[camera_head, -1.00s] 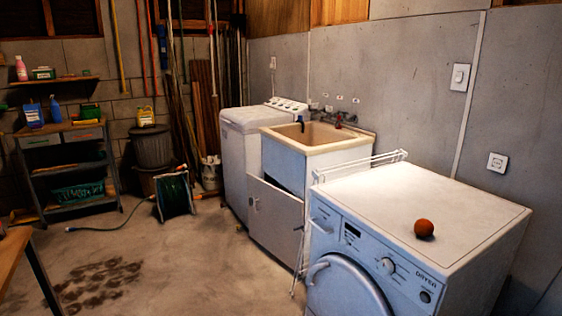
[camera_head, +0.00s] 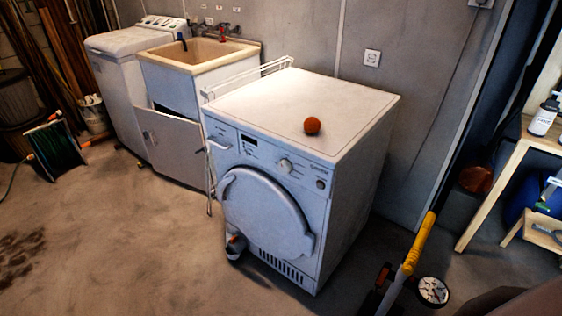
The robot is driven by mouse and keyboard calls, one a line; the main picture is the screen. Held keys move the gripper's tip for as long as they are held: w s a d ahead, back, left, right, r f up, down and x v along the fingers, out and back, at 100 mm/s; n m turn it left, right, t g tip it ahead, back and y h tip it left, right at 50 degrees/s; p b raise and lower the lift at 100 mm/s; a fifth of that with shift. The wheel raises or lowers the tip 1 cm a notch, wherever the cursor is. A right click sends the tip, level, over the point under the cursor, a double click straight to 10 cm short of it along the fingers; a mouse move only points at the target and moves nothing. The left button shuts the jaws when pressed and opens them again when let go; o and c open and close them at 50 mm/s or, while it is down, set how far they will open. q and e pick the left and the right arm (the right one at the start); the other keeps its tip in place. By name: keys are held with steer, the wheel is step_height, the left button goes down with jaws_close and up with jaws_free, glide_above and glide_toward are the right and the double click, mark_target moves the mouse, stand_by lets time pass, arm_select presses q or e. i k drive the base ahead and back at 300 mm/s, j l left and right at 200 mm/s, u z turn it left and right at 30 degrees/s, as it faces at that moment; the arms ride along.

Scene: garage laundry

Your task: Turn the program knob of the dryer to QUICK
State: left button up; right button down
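The white dryer (camera_head: 338,215) stands in the middle of the camera_head view, its front turned toward the lower left. Its program knob (camera_head: 286,165) is a round, light dial on the upper front panel, right of a small dark display (camera_head: 249,141). The marks around the knob are too small to read, so its setting cannot be told. The round dryer door (camera_head: 262,212) below appears shut. Neither of my grippers is in view.
An orange-brown ball (camera_head: 312,125) lies on the dryer top. A white rack (camera_head: 248,79) stands between dryer and sink (camera_head: 200,58). A yellow-handled tool (camera_head: 420,240) stands at front right, near a wooden bench (camera_head: 545,148).

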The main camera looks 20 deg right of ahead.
mark_target(283, 166)
steer(key=i+l+z, duration=0.25)
steer(key=z, duration=0.15)
steer(key=i+l+z, duration=0.55)
steer(key=i+z, duration=0.15)
steer(key=z, duration=0.15)
